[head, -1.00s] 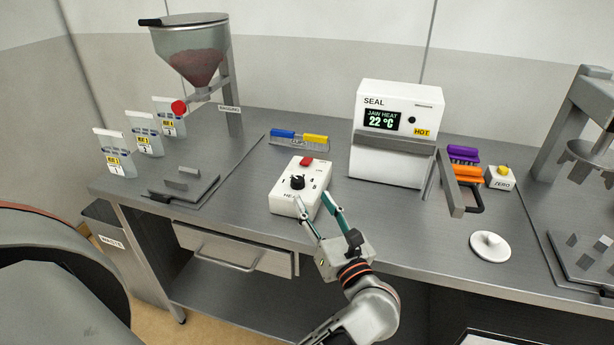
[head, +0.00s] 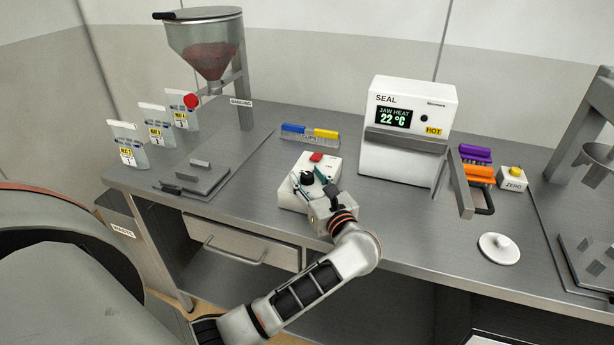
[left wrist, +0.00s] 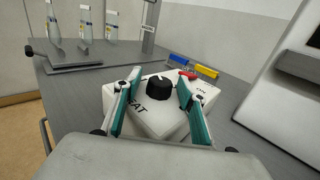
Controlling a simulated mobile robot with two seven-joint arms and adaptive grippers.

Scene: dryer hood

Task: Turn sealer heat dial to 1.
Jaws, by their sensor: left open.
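The heat dial is a black knob (left wrist: 159,87) on top of a white control box (left wrist: 178,123), with a white pointer mark on its top edge. In the head view the dial (head: 307,177) is partly hidden by my gripper. The box also has a red switch (head: 316,157). My left gripper (head: 308,184) is open over the box, its two teal fingers (left wrist: 159,95) on either side of the dial in the left wrist view. I cannot tell whether they touch it. The number marks around the dial are not readable. The sealer (head: 407,133) shows 22 °C. My right gripper is not in view.
A hopper (head: 207,55) and labelled pouches (head: 159,135) stand at the left. A white round lid (head: 499,247) lies at the right.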

